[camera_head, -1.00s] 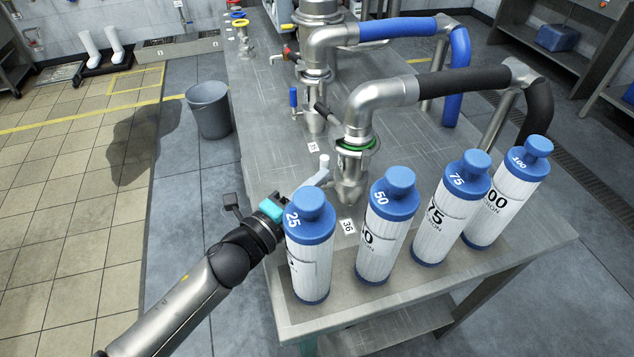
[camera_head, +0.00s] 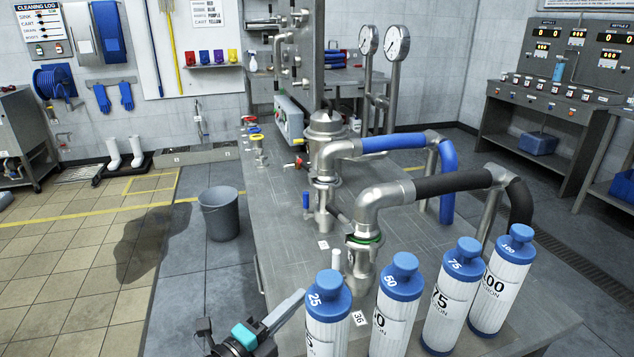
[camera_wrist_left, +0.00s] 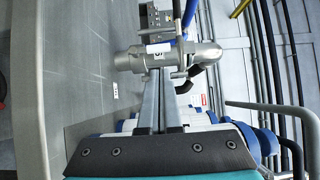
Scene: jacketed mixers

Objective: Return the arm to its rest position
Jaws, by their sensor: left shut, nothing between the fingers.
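My left gripper (camera_head: 300,294) is at the bottom of the head view, beside the bottle marked 25 (camera_head: 328,310), left of it in the picture. Its grey fingers are shut and empty. In the left wrist view the two fingers (camera_wrist_left: 162,76) lie side by side, pointing at a metal pipe fitting (camera_wrist_left: 150,58). A pale upright handle (camera_head: 337,260) on the valve (camera_head: 361,275) near label 36 stands apart from the fingertips. Most of my left arm is out of the head view. My right gripper is not in view.
Bottles marked 50 (camera_head: 395,310), 75 (camera_head: 455,300) and 100 (camera_head: 503,285) stand in a row on the metal table (camera_head: 275,215). Black (camera_head: 445,185) and blue (camera_head: 395,143) hoses arch over it. A grey bucket (camera_head: 220,215) stands on the floor left of the table.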

